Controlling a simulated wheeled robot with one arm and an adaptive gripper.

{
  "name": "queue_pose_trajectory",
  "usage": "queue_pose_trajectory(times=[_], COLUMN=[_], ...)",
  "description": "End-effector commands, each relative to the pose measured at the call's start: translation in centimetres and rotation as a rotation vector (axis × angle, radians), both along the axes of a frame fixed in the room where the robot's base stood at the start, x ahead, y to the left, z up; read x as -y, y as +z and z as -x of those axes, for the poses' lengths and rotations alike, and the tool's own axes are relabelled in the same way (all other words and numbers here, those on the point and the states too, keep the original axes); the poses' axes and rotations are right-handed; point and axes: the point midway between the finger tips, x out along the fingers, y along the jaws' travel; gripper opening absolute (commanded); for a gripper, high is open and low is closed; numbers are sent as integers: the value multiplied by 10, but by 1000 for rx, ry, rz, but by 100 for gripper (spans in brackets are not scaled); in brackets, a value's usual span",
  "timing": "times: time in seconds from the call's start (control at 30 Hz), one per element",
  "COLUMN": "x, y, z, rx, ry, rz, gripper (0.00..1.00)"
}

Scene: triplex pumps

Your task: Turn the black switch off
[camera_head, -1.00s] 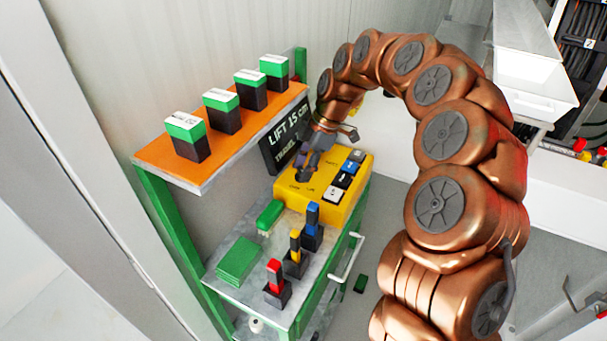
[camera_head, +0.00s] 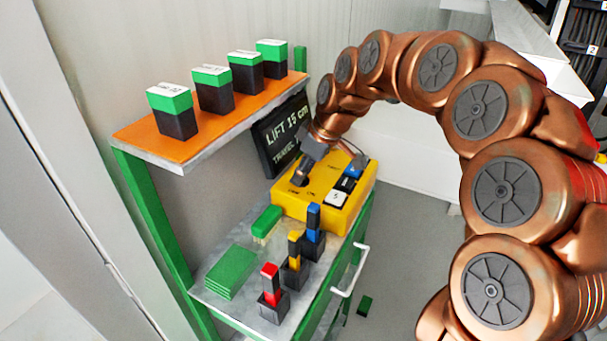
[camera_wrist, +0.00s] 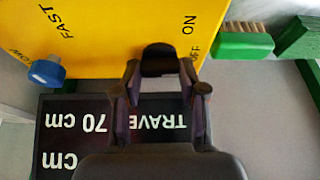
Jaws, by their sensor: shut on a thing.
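The yellow control box (camera_head: 291,205) sits at the back of the bench, and it fills the top of the wrist view (camera_wrist: 110,40). The black switch (camera_wrist: 160,58) stands on the box face near the printed words ON and OFF. My gripper (camera_wrist: 160,75) is shut on the black switch, a finger on each side of it. In the head view my gripper (camera_head: 301,176) is at the left part of the box top, and it hides most of the switch. The switch's exact angle is hard to tell.
A blue knob (camera_wrist: 46,72) is beside FAST and SLOW. A black display (camera_head: 283,132) reads LIFT 15 cm. Red (camera_head: 271,284), yellow (camera_head: 294,250) and blue (camera_head: 314,218) handled items stand in front, with green blocks (camera_head: 232,271) to their left. An orange shelf (camera_head: 150,143) overhangs the left.

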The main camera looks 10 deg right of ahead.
Motion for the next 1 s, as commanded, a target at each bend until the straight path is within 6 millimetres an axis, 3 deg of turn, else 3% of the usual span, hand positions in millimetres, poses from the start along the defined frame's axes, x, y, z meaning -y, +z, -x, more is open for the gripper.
queue_pose_trajectory(times=[0.63,0.67,0.7,0.77,1.0], x=[0,0,0,0,0], y=[0,0,0,0,0], z=[0,0,0,0,0], rx=[-1,-1,-1,0,0], ry=[-53,-53,-52,-52,-52], rz=[2,2,2,1,1], gripper=[7,44,48,52,52])
